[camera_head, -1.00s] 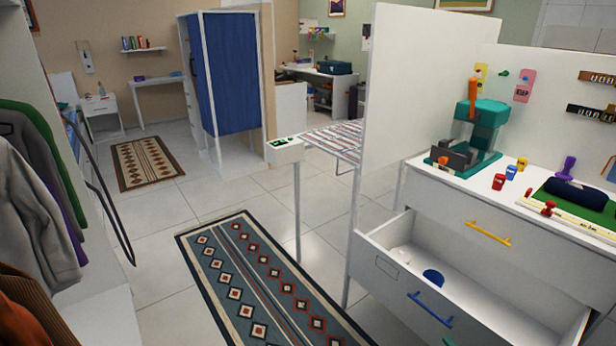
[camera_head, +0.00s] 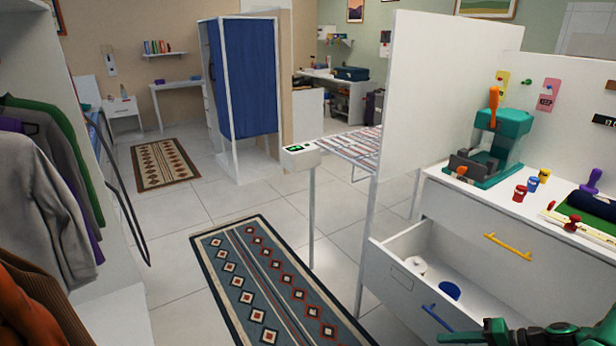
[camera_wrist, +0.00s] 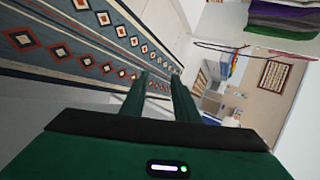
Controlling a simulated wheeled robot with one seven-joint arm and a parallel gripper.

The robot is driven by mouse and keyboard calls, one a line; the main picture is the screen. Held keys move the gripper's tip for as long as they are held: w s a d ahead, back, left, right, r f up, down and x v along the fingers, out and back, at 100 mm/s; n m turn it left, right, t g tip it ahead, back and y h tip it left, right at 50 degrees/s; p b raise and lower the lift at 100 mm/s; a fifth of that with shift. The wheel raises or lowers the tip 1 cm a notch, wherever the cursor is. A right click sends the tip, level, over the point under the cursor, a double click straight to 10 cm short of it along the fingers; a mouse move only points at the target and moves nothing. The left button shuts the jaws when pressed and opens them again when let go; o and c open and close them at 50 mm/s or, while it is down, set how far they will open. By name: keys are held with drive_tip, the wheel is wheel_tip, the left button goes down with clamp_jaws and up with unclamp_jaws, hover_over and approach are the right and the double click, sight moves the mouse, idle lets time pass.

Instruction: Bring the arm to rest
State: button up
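My gripper (camera_wrist: 160,80) shows in the wrist view as two dark green fingers reaching away from a green body. The fingers are apart, with nothing between them, and the patterned rug shows beyond. In the head view a green and black part of my arm (camera_head: 530,333) shows at the bottom right corner, in front of the open drawer (camera_head: 440,275). The rest of my arm is out of view.
The drawer stands pulled out from the white cabinet (camera_head: 470,215), holding a white roll and a blue round thing. Clothes (camera_head: 40,200) hang at the left. A long patterned rug (camera_head: 265,285) lies on the open floor between. A white partition (camera_head: 430,100) rises behind the cabinet.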

drive_tip(key=a+r+n+g+h, duration=0.1)
drive_tip(key=a+r+n+h, duration=0.2)
drive_tip(key=r, duration=0.8)
drive_tip(key=a+r+n+h, duration=0.25)
drive_tip(key=a+r, duration=0.35)
drive_tip(key=r, duration=0.5)
drive_tip(key=a+r+n+g+h, duration=0.15)
drive_tip(key=a+r+h, duration=0.25)
drive_tip(key=r, duration=0.7)
drive_tip(key=s+d+m+g, duration=0.2)
drive_tip(key=s+d, duration=0.3)
drive_tip(key=s, duration=0.3)
drive_tip(key=s+d+f+m+g, duration=0.1)
drive_tip(key=s+d+m+g, duration=0.1)
drive_tip(key=s+d+m, duration=0.2)
drive_tip(key=s+d, duration=0.2)
drive_tip(key=s, duration=0.2)
drive_tip(key=shift+f, duration=0.2)
drive_tip(key=shift+y, duration=0.25)
drive_tip(key=shift+w+f, duration=0.25)
drive_tip(key=shift+w, duration=0.3)
